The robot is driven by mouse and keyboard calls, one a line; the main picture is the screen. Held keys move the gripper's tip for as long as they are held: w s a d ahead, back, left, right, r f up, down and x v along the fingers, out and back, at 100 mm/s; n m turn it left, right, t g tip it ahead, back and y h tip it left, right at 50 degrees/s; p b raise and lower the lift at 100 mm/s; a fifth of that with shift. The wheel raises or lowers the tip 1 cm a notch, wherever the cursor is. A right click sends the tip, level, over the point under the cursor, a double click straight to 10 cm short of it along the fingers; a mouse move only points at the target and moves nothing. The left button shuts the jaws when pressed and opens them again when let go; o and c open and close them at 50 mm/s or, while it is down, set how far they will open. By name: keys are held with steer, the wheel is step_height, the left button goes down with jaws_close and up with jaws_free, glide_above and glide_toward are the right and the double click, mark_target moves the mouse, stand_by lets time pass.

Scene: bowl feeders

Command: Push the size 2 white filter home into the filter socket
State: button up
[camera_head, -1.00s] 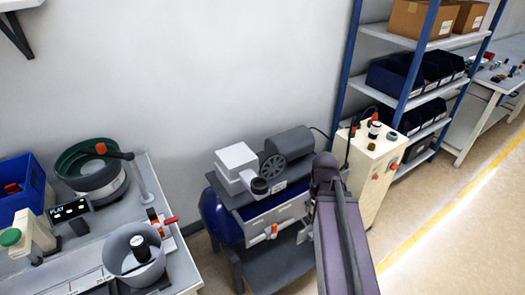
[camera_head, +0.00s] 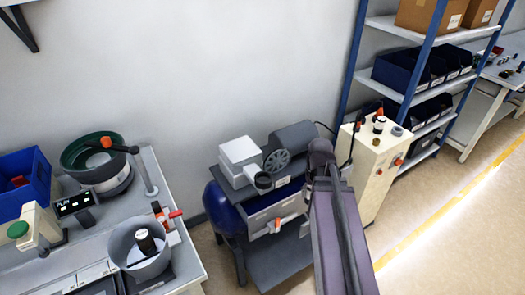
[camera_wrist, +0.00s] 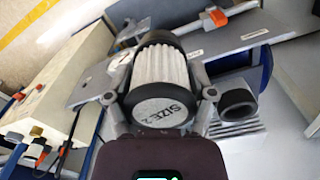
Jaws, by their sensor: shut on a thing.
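The size 2 white filter (camera_wrist: 160,82) is in my gripper (camera_wrist: 160,92) in the wrist view. It is a white pleated cylinder with a black rim at its far end and a grey "SIZE 2" end face towards the camera. My gripper's fingers are shut on its two sides. The filter socket (camera_wrist: 237,105) is a dark open round mouth to the right of the filter, apart from it. In the head view the socket (camera_head: 263,181) sticks out of the compressor's white head (camera_head: 241,155). There my arm hides the gripper and filter, right of the socket.
The compressor has a grey motor (camera_head: 295,141) and a blue tank (camera_head: 224,210). A cream cabinet (camera_head: 368,165) with small parts on top stands close on the right. A bench (camera_head: 190,260) with bowl feeders is at left. Blue-framed shelves (camera_head: 428,75) stand behind the cabinet.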

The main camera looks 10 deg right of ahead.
steer(key=w+a+r+n+p, duration=0.1)
steer(key=w+a+r+p, duration=0.2)
steer(key=w+a, duration=0.3)
steer(key=w+a+r+n+p, duration=0.1)
steer(key=w+a+r+p, duration=0.3)
steer(key=w+a, duration=0.3)
steer(key=shift+w+a+r+n, duration=0.2)
steer(key=shift+w+r+n, duration=0.15)
steer(key=shift+w, duration=0.5)
steer(key=shift+f, duration=0.15)
steer(key=shift+f+b, duration=3.3)
steer(key=shift+b, duration=0.15)
steer(key=shift+f+b, duration=1.35)
steer(key=shift+f, duration=0.05)
stand_by(0.4)
steer(key=shift+w, duration=0.1)
steer(key=o, duration=1.2)
